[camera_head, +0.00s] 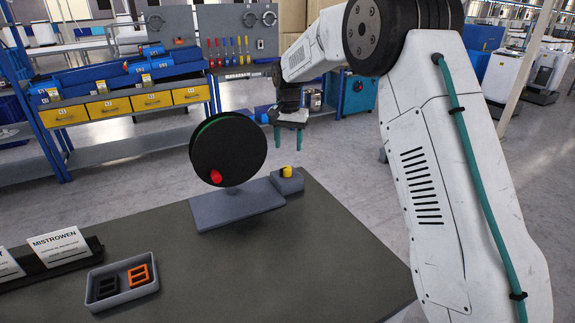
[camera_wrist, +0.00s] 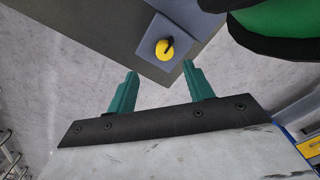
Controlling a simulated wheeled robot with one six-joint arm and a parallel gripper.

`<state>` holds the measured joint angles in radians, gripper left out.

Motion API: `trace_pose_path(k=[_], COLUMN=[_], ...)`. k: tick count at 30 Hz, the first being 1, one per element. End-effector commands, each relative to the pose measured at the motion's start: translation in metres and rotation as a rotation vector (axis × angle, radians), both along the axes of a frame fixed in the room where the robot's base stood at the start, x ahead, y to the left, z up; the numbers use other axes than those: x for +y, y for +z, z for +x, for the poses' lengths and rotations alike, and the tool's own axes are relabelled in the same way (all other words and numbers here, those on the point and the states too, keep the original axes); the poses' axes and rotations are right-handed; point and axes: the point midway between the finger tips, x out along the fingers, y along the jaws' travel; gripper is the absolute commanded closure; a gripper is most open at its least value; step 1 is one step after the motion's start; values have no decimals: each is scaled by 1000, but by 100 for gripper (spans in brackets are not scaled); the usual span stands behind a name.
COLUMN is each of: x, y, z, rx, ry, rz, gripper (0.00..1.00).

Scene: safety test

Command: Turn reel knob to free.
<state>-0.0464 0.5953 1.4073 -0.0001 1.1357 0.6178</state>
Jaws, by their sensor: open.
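A black reel (camera_head: 229,151) with a green rim stands upright on a grey base plate (camera_head: 225,205) on the table. A red knob (camera_head: 216,177) sits on its face. A yellow knob (camera_head: 286,171) sits on a small grey block (camera_head: 288,184) beside the reel. In the wrist view the yellow knob (camera_wrist: 165,49) has a dark pointer mark, and the reel's edge (camera_wrist: 280,30) shows at upper right. My gripper (camera_wrist: 163,78) is open and empty, its teal fingers apart and short of the yellow knob. In the head view my gripper (camera_head: 289,121) hangs behind and above the block.
A grey tray (camera_head: 123,283) with black and orange parts lies at the table's front left. Sign cards (camera_head: 60,247) stand in a dark holder beside it. The table's right part is clear. A workbench with yellow drawers (camera_head: 110,108) stands behind.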

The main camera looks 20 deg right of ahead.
Motion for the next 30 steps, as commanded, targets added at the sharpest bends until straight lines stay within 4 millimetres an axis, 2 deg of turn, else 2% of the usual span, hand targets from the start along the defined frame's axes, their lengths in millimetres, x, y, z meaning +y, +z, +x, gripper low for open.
trace_pose_path(k=[4, 18, 23, 30], x=[1, 1, 1, 1], y=[-17, -82, -92, -92], z=[12, 12, 12, 12], rx=[4, 5, 4, 4], ry=[-18, -19, -18, -18], rz=[0, 0, 0, 0], gripper=[48, 48, 48, 48])
